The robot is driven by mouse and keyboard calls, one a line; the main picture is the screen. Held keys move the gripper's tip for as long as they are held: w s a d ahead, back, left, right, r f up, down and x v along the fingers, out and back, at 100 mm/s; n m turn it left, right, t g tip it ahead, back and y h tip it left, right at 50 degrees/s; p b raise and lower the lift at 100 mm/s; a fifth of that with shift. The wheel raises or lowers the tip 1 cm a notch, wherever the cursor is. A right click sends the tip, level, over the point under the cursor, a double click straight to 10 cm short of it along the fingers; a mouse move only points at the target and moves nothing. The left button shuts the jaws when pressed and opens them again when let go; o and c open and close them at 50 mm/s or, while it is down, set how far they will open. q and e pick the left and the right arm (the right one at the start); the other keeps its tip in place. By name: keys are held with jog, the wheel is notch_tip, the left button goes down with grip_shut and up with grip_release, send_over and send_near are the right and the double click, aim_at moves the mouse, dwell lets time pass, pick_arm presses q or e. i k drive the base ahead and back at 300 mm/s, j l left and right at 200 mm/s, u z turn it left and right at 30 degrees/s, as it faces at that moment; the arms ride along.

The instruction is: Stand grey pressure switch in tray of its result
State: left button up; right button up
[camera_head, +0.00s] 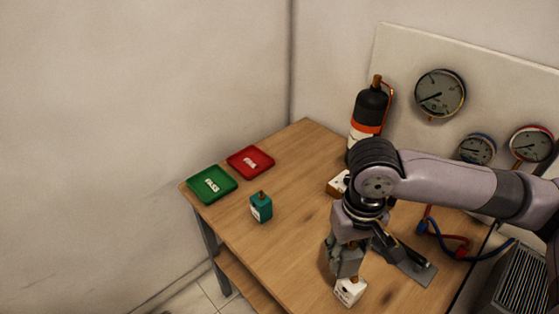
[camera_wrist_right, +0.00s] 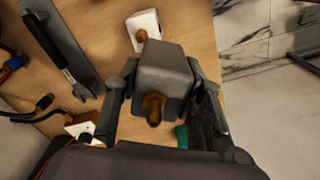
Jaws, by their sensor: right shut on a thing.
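My right gripper (camera_head: 343,262) is shut on the grey pressure switch, a dark grey block with a brass stub. The switch (camera_wrist_right: 166,78) shows clearly between the fingers in the right wrist view, its brass stub toward the camera. In the head view the gripper mostly hides it, and it is above the right part of the wooden table. The green PASS tray (camera_head: 199,194) and the red FAIL tray (camera_head: 238,168) lie side by side at the table's far left end. Both are empty. My left gripper is not in view.
A teal switch (camera_head: 261,207) stands near the trays. A white switch (camera_head: 350,291) is beside my gripper, and another pale one (camera_head: 337,185) is behind the arm. A black bottle (camera_head: 370,110), wall gauges (camera_head: 440,93) and a wrench on a grey mat (camera_wrist_right: 60,55) are around.

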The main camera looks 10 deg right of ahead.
aim_at(250, 163)
jog(key=i+j+z, duration=0.6)
jog(key=i+j, duration=0.2)
jog(key=j, duration=0.15)
jog(key=i+j+z, duration=0.1)
jog(key=j, duration=0.2)
jog(key=i+j, duration=0.25)
jog(key=i+j+z, duration=0.1)
jog(key=j, duration=0.35)
jog(key=i, duration=0.05)
